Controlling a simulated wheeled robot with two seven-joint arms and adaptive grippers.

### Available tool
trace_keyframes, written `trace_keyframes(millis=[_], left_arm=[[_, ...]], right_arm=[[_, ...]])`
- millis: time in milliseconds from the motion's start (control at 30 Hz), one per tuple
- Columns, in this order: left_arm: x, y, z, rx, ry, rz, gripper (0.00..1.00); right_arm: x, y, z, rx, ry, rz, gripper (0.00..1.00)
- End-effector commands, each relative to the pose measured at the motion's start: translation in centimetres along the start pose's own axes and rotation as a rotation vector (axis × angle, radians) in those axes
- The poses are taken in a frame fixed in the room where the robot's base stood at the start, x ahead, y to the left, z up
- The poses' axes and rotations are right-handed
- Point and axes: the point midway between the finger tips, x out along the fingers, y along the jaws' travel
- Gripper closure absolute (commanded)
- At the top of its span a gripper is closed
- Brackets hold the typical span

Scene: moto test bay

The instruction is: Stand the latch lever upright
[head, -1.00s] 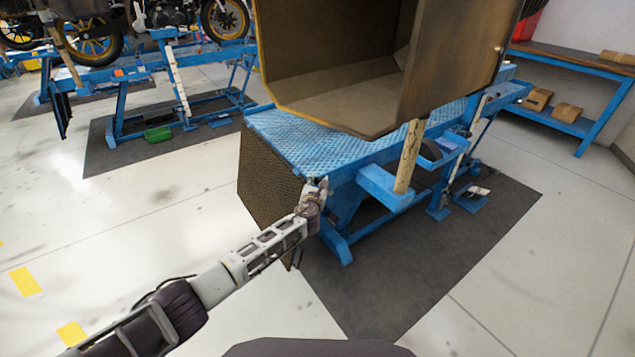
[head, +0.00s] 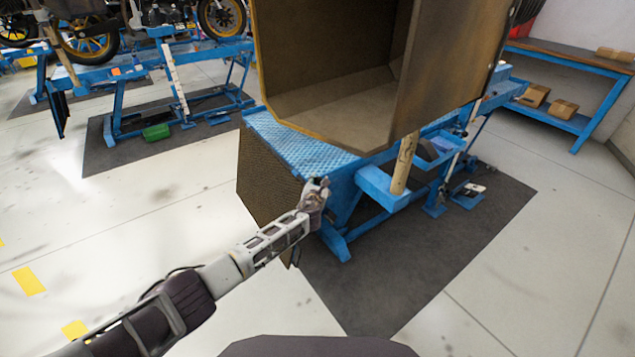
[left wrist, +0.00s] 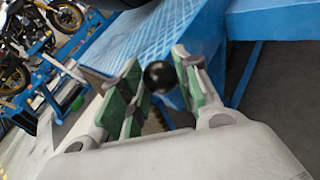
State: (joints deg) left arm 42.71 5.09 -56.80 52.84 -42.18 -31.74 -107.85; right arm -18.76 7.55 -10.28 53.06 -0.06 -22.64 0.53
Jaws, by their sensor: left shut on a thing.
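The latch lever shows in the left wrist view as a round black knob (left wrist: 158,77) between the two green-padded fingers. My left gripper (left wrist: 155,88) is shut on it. In the head view my left gripper (head: 318,186) is at the near corner of the blue lift table (head: 290,143), next to the top of the hanging dark panel. The gripper hides the lever there, and I cannot tell its tilt. My right gripper is not in view.
A large open brown box (head: 440,75) stands on the lift. A dark textured panel (head: 262,185) hangs from its near end. A dark mat (head: 380,290) lies below. Pale floor is clear at both sides. A blue-framed bench (head: 570,60) is at right.

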Motion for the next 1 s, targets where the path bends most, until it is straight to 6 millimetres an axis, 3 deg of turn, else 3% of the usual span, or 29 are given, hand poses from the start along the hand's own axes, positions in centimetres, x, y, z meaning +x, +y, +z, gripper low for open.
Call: trace_keyframes(millis=[400,433,567,1000], left_arm=[[0.02,0.05,-0.08,0.007,0.004,0.002,1.00],[0.02,0.05,-0.08,0.007,0.004,0.002,0.64],[0.02,0.06,-0.05,0.006,0.004,0.002,0.47],[-0.05,0.04,0.00,0.004,0.003,0.001,0.46]], right_arm=[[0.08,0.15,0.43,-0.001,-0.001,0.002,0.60],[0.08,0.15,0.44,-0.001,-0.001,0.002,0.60],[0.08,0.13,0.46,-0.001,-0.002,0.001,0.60],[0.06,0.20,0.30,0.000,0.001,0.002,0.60]])
